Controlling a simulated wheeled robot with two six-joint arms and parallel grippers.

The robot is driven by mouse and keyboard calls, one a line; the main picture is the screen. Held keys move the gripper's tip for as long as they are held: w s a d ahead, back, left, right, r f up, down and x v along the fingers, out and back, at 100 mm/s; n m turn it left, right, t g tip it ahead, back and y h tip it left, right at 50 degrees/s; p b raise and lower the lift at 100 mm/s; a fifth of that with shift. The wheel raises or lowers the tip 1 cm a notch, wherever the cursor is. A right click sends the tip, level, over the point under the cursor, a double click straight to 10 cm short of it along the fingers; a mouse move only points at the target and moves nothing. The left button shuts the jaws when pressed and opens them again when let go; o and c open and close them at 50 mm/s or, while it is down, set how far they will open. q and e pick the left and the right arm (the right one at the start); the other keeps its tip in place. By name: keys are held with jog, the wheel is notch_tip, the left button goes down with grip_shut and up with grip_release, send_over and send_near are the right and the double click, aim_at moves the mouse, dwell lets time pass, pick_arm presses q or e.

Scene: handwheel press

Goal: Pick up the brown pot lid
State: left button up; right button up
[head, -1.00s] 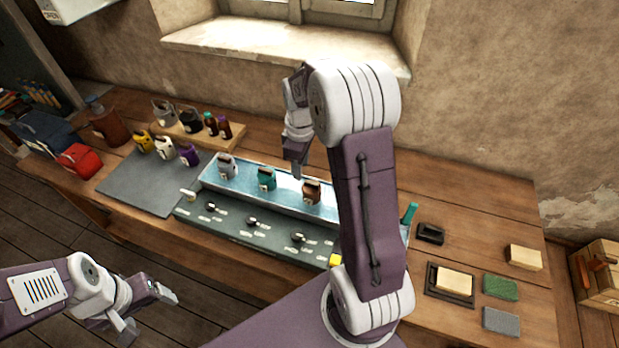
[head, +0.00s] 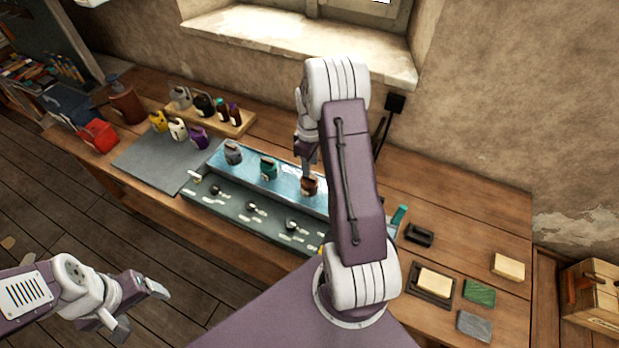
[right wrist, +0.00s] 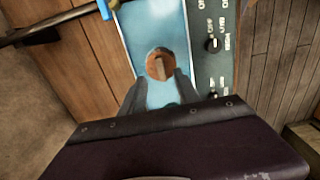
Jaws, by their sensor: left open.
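The brown pot (head: 309,187) stands at the right of a row of small pots in the pale blue tray (head: 268,190). In the right wrist view its round brown lid (right wrist: 155,66) shows from above with a bar-like handle. My right gripper (head: 306,165) hangs just above the brown pot. In the right wrist view my right gripper (right wrist: 158,88) has its two fingers spread, with nothing between the tips and the lid just beyond them. My left gripper (head: 144,312) is open and empty, low at the left, away from the bench.
A grey pot (head: 233,153) and a teal pot (head: 268,168) share the tray. A dark panel with knobs (head: 245,218) runs along its front. My right arm hides part of the bench. A black block (head: 419,235) and sponges lie to the right.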

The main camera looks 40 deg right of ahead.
aim_at(309, 179)
jog(key=shift+s+f+p, duration=0.2)
jog(key=shift+f+p, duration=0.8)
jog(key=shift+f, duration=0.05)
jog(key=f, duration=0.2)
jog(key=shift+w+a+f, duration=0.15)
jog(key=shift+w+f, duration=0.1)
jog(key=shift+f, duration=0.15)
jog(key=shift+w+f, duration=0.1)
jog(key=shift+f, duration=0.1)
jog(key=shift+c, duration=0.6)
jog(key=shift+s, duration=0.2)
grip_shut()
jog(key=shift+w, duration=0.1)
jog(key=shift+r, duration=0.1)
